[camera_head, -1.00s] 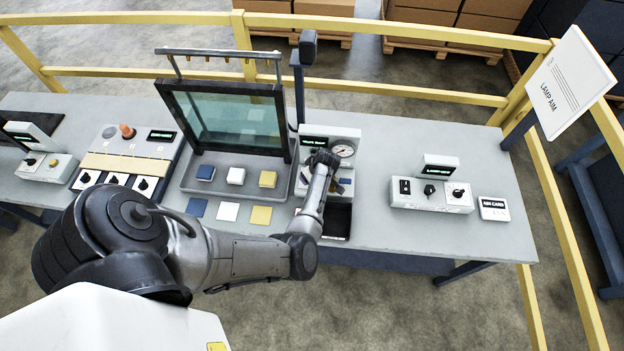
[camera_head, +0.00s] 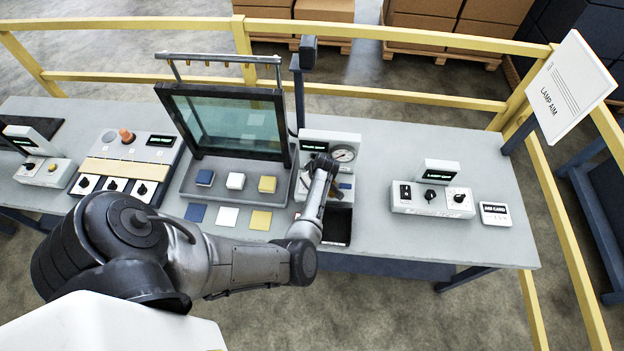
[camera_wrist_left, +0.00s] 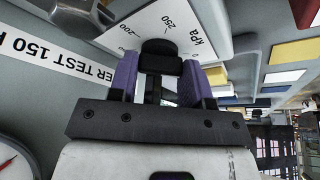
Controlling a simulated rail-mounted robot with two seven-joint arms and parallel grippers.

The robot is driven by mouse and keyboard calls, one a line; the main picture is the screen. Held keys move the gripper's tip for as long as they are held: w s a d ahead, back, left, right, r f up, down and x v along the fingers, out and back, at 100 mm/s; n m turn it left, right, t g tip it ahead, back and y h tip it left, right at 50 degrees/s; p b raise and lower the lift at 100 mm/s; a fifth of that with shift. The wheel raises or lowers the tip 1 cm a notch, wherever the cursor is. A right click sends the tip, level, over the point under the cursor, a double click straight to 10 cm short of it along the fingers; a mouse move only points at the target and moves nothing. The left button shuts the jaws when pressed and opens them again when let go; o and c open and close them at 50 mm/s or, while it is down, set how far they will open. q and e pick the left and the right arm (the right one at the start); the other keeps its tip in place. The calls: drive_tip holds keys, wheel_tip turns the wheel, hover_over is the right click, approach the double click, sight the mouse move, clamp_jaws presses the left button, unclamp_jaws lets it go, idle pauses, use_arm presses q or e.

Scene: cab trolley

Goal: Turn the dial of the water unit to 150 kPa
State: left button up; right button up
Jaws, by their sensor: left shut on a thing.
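The water unit (camera_head: 317,136) stands at the back of the table, right of the glass-screened tray. Its round gauge (camera_head: 343,154) faces up, with the needle too small to read there. My left gripper (camera_head: 323,166) is over the front of the unit and hides the dial in the head view. In the left wrist view, my gripper's purple fingers (camera_wrist_left: 158,82) are shut on the black dial (camera_wrist_left: 161,55). The white scale plate (camera_wrist_left: 190,28) shows 200, 250 and kPa; the dial's pointer cannot be made out. The gauge (camera_wrist_left: 14,160) with a red needle is partly cut off.
A strip (camera_wrist_left: 70,58) reading "...ER TEST 150..." lies beside the dial. A dark open bin (camera_head: 337,226) is in front of the unit. The tray (camera_head: 190,176) with coloured blocks is close on the left. The lamp unit (camera_head: 432,200) stands right, with bare table between.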

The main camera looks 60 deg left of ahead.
use_arm(q)
drive_tip(key=shift+s+r+m+t+p, duration=0.15)
drive_tip(key=shift+m+t+p, duration=0.25)
drive_tip(key=shift+m+p, duration=0.65)
drive_tip(key=m+t+p, duration=0.1)
drive_tip(key=m+p, duration=0.2)
drive_tip(key=shift+a+m, duration=0.1)
drive_tip(key=shift+m, duration=0.25)
drive_tip(key=m+t+h+p, duration=0.1)
drive_tip(key=m+p, duration=0.1)
drive_tip(key=m, duration=0.1)
drive_tip(key=shift+s+a+m+t+p, duration=0.1)
drive_tip(key=shift+m+t+p, duration=0.2)
drive_tip(key=shift+t+p, duration=0.1)
drive_tip(key=m+p, duration=0.1)
drive_tip(key=m, duration=0.1)
drive_tip(key=shift+m+t+h, duration=0.3)
drive_tip(key=shift+h, duration=0.1)
drive_tip(key=m, duration=0.2)
drive_tip(key=shift+a+f+m+t+h, duration=0.2)
drive_tip(key=shift+m+t+h, duration=0.1)
drive_tip(key=shift+m+h, duration=0.5)
drive_tip(key=shift+m, duration=0.5)
drive_tip(key=m+h+b, duration=0.1)
drive_tip(key=m, duration=0.2)
drive_tip(key=shift+f, duration=0.1)
drive_tip(key=shift+m+h+b, duration=0.4)
drive_tip(key=shift+m+b, duration=0.15)
drive_tip(key=shift+m, duration=0.25)
